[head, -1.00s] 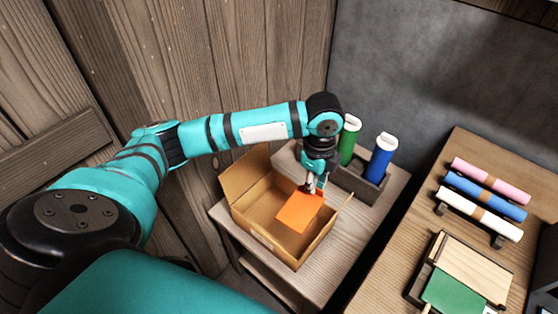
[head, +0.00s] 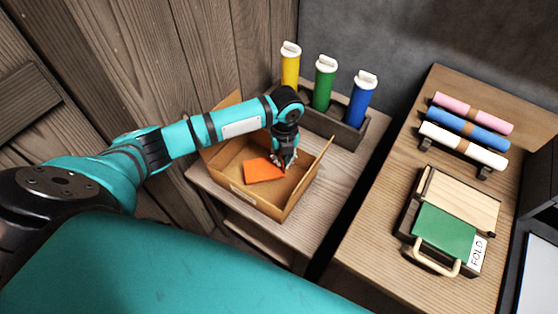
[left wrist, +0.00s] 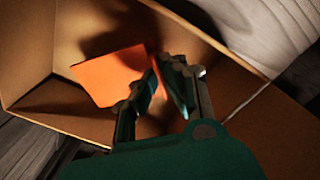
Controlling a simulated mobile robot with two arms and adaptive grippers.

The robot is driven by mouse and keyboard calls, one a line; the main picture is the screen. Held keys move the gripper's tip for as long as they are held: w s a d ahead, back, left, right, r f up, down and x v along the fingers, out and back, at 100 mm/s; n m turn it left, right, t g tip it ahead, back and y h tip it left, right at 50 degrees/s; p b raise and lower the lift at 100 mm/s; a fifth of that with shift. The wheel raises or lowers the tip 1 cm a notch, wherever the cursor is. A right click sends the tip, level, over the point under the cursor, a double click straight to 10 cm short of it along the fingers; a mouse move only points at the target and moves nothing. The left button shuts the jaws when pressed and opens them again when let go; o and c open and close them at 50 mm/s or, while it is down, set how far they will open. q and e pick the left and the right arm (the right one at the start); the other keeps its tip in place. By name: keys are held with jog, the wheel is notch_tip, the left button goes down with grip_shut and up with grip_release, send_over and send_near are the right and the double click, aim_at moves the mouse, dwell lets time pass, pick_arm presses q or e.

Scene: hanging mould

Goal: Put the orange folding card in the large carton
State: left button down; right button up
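The orange folding card (head: 263,170) is inside the open brown carton (head: 243,192), low between its walls. I cannot tell whether it touches the carton's floor. My left gripper (head: 284,164) reaches down into the carton at the card's right end. In the left wrist view the fingertips (left wrist: 158,70) come close together at the edge of the card (left wrist: 108,75), with orange showing between the fingers. They look shut on it. The carton's walls (left wrist: 28,50) surround card and fingers there. My right gripper is not in view.
The carton stands on a small wooden table (head: 345,165). Behind it a dark rack (head: 348,134) holds yellow, green (head: 325,85) and blue bottles.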

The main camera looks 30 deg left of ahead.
aim_at(282, 167)
pick_arm(q)
jog(key=shift+f, duration=2.3)
jog(key=c, duration=1.5)
grip_release()
notch_tip(282, 167, up, 12)
jog(key=shift+w+d+r+p, duration=0.1)
jog(key=shift+d+p, duration=0.05)
jog(key=shift+p, duration=0.2)
